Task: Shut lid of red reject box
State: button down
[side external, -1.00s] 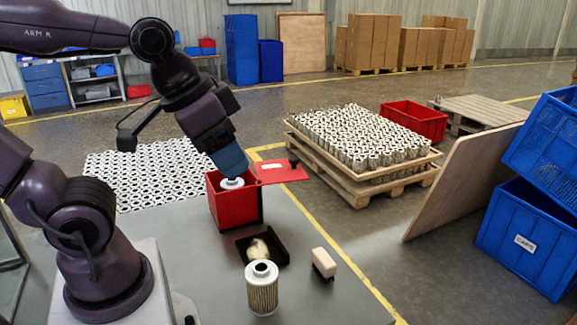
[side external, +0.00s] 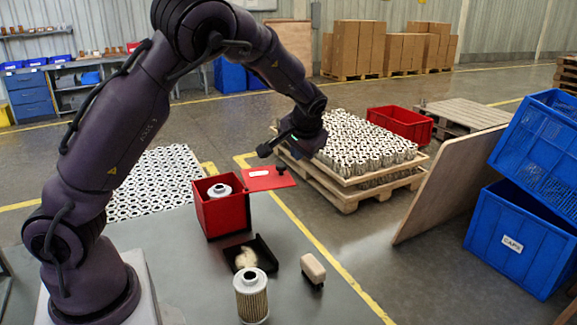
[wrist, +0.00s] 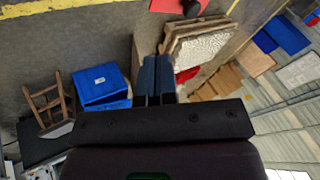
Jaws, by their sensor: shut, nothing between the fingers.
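The red reject box (side external: 222,217) stands on the grey table with its top open. A white-topped filter cartridge (side external: 220,190) is inside it. Its red lid (side external: 258,183) lies folded out to the right, about level with the box rim, with a white label and a dark knob (side external: 281,170). The lid's edge also shows at the top of the wrist view (wrist: 172,6). My gripper (wrist: 155,60) is shut and empty, its blue fingers together.
A black tray (side external: 270,248) with a pale tuft, a standing filter cartridge (side external: 251,297) and a beige-and-black block (side external: 313,269) are in front of the box. A pallet of cartridges (side external: 350,195) stands behind the lid. Blue crates (side external: 515,240) are far right.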

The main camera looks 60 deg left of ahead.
jog(key=w, duration=0.1)
send_near(287, 174)
notch_tip(287, 174, down, 3)
jog(key=w+d, duration=0.2)
jog(key=a, duration=0.2)
jog(key=s+a, duration=0.1)
jog(key=shift+f, duration=0.4)
jog(key=shift+s+a+f, duration=0.1)
jog(key=shift+s+a, duration=0.1)
jog(key=shift+a, duration=0.35)
